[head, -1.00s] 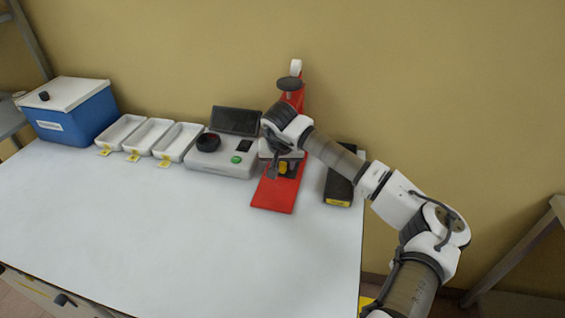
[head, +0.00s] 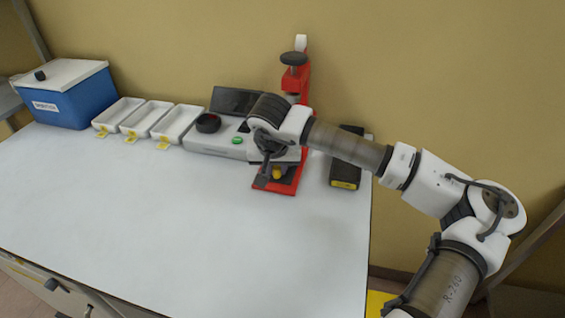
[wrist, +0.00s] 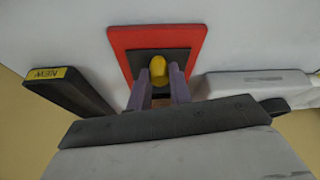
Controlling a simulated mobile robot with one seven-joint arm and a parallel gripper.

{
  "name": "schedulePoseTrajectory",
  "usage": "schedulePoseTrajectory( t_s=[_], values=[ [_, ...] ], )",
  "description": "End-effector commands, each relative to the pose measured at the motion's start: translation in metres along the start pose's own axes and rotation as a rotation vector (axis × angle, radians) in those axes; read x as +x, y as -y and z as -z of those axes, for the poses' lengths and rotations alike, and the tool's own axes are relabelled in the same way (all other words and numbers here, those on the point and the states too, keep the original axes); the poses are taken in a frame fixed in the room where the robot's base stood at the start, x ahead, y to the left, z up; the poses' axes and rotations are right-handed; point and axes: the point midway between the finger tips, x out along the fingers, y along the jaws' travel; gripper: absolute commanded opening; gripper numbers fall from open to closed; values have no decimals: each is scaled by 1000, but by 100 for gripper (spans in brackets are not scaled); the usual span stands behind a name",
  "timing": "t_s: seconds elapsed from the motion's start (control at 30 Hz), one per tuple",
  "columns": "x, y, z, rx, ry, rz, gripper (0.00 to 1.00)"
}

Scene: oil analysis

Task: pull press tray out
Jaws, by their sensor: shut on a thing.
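The red press (head: 297,88) stands at the back of the table, its flat red base (head: 270,189) reaching toward the front. The press tray is a dark plate (wrist: 143,62) with a yellow knob (head: 277,173), lying over the red base. My gripper (wrist: 160,78) comes down from above, with its two purple fingers either side of the yellow knob (wrist: 158,68), shut on it. In the head view my wrist hides the middle of the press and much of the tray.
A grey device (head: 217,142) with a green button stands left of the press. A black box (head: 346,165) with a yellow label stands on its right. White trays (head: 147,120) and a blue box (head: 68,100) stand farther left. The front table is clear.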

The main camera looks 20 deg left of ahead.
Motion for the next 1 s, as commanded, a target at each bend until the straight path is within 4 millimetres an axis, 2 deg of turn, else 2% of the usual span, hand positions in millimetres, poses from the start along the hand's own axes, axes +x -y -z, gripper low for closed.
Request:
schedulePoseTrajectory(
  t_s=[0.03, 0.17, 0.5, 0.53, 0.67, 1.0],
  values=[
    [0, 2, -8, -5, -7, 0, 0],
    [-7, 5, -18, -3, -5, 1, 0],
    [-9, 6, -21, -4, 3, 2, 0],
    [-9, 6, -21, -5, 3, 3, 24],
    [-9, 6, -20, -4, 2, 2, 41],
    [-11, 5, -19, -1, -1, 0, 43]
  ],
)
